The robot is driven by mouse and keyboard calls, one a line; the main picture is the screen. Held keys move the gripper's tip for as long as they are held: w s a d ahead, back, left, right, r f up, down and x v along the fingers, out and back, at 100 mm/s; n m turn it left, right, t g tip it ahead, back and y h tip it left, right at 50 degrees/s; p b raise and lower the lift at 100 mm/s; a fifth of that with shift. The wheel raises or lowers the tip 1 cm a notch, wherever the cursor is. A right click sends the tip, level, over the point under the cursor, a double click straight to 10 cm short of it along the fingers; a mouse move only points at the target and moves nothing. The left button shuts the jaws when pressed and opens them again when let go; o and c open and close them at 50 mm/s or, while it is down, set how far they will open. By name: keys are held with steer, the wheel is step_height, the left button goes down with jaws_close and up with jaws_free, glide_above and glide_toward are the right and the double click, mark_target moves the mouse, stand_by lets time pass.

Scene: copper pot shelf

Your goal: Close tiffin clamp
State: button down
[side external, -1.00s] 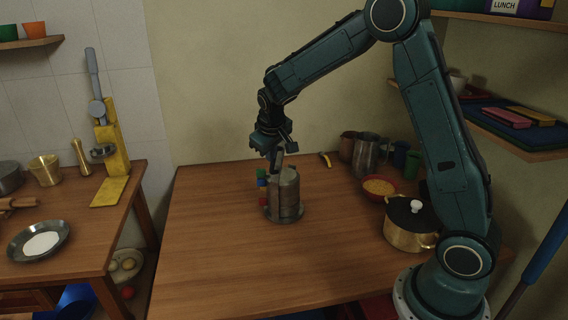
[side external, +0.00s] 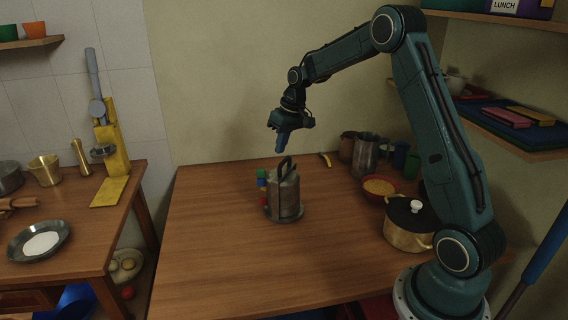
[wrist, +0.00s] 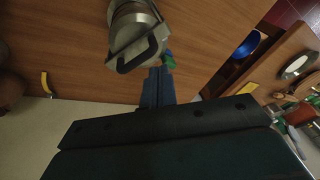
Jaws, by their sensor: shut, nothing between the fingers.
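The tiffin (side external: 284,197) is a grey metal stacked can standing upright on the wooden table. Its dark clamp handle (side external: 287,167) stands up as a loop at the top. In the wrist view the tiffin (wrist: 133,22) shows at the top with its dark handle (wrist: 143,56) towards my fingers. My gripper (side external: 280,150) is shut and empty, above the tiffin and apart from it. In the wrist view my fingers (wrist: 158,90) point towards the tiffin. Whether the clamp is latched cannot be told.
Coloured blocks (side external: 262,180) are beside the tiffin on its left. A yellow curved item (side external: 326,159) lies at the table's back. A red bowl (side external: 380,188), a brass pot (side external: 410,223) and metal jugs (side external: 365,155) stand on the right. The front of the table is clear.

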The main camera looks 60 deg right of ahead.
mark_target(286, 159)
steer(key=d, duration=0.1)
steer(key=d+f, duration=0.1)
steer(key=d, duration=0.1)
steer(key=shift+w+d+f, duration=0.15)
steer(key=shift+w+f, duration=0.05)
steer(key=shift+f, duration=0.2)
steer(key=shift+w+d+f, duration=0.15)
steer(key=shift+d+f, duration=0.9)
steer(key=shift+f, duration=0.1)
steer(key=shift+w+r, duration=0.15)
steer(key=shift+r, duration=0.5)
steer(key=r, duration=0.3)
steer(key=shift+w+r, duration=0.15)
steer(key=shift+w, duration=0.15)
steer(key=s+d+r, duration=0.1)
steer(key=d+r, duration=0.5)
steer(key=r, duration=0.1)
steer(key=shift+s+d, duration=0.3)
steer(key=shift+a, duration=0.1)
